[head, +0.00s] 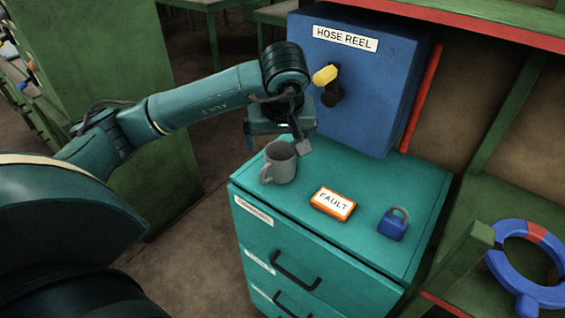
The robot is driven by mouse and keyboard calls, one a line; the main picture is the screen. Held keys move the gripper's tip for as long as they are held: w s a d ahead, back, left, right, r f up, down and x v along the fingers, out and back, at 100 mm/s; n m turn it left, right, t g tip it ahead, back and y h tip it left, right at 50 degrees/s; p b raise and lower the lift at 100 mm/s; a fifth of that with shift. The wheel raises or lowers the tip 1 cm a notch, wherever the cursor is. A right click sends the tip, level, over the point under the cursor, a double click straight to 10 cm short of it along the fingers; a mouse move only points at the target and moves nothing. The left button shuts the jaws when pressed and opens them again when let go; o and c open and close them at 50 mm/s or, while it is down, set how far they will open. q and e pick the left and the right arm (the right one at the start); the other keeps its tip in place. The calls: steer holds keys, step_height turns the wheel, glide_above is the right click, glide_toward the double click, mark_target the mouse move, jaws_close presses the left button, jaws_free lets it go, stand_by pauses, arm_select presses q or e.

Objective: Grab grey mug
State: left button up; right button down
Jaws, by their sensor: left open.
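The grey mug (281,165) stands upright near the back left of the teal cabinet's top, with its handle towards the left. My left gripper (277,146) is just above and behind the mug, pointing down, with its fingers apart. It looks open and empty. I cannot tell whether a finger touches the mug's rim. My right gripper is not in view.
An orange FAULT tag (333,203) and a blue padlock (393,226) lie on the teal cabinet (300,226) to the mug's right. A blue HOSE REEL box (362,95) with a yellow-handled lever (326,75) rises behind. A blue ring (501,264) is at the right.

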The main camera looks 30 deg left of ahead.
mark_target(281, 158)
arm_select(q)
steer(key=x, duration=0.4)
steer(key=shift+f, duration=0.15)
steer(key=shift+w+d+p+x, duration=0.2)
steer(key=shift+p+x, duration=0.2)
steer(key=shift+x, duration=0.9)
steer(key=shift+w+d+p+x, duration=0.15)
steer(key=shift+p+x, duration=0.25)
steer(key=shift+x, duration=0.9)
steer(key=shift+a, duration=0.1)
steer(key=c, duration=1.1)
